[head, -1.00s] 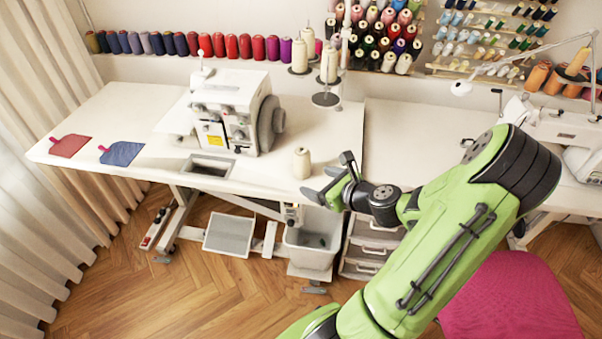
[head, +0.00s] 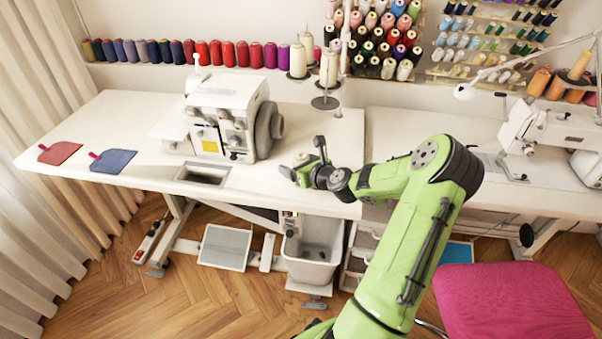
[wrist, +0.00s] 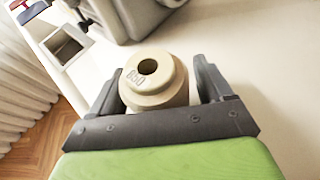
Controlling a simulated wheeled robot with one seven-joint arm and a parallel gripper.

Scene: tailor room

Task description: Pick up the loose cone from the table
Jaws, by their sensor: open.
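The loose cone (wrist: 155,82) is cream-coloured, with a round hole in its top and a printed number. It stands upright on the white table (head: 130,115). In the wrist view my open gripper (wrist: 156,80) has one dark finger on each side of the cone. Gaps show beside the cone, the wider one at the right finger. In the head view my gripper (head: 303,159) is low over the table's front right part and hides most of the cone.
A white overlock machine (head: 225,115) stands just left of my gripper. Cream cones on a thread stand (head: 326,102) are behind it. A bin (head: 312,250) is below the front edge.

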